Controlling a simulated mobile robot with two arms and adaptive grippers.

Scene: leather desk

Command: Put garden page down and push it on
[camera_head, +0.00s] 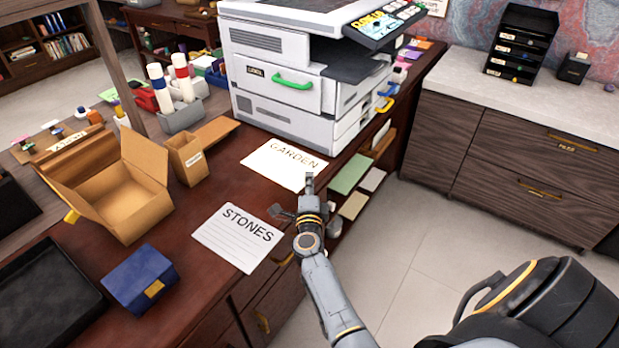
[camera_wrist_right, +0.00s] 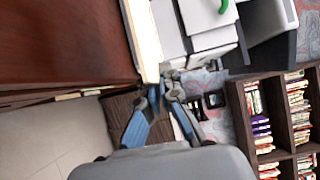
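The garden page (camera_head: 283,164) is a cream sheet lettered GARDEN. In the head view it shows over the desk in front of the printer, its near corner by the desk's front edge. My right gripper (camera_head: 309,182) is at that near corner. In the right wrist view the page (camera_wrist_right: 143,40) is nearly edge-on and its end sits between the closed fingertips of my right gripper (camera_wrist_right: 161,84). I cannot tell whether the page lies flat on the desk or is slightly raised. My left gripper is out of view.
A white STONES page (camera_head: 238,236) lies nearer on the desk. The printer (camera_head: 290,98) stands just behind the garden page. An open cardboard box (camera_head: 125,195), a small brown box (camera_head: 187,157) and a blue box (camera_head: 140,278) are to the left. Shelves with cards (camera_head: 352,174) sit below the desk's edge.

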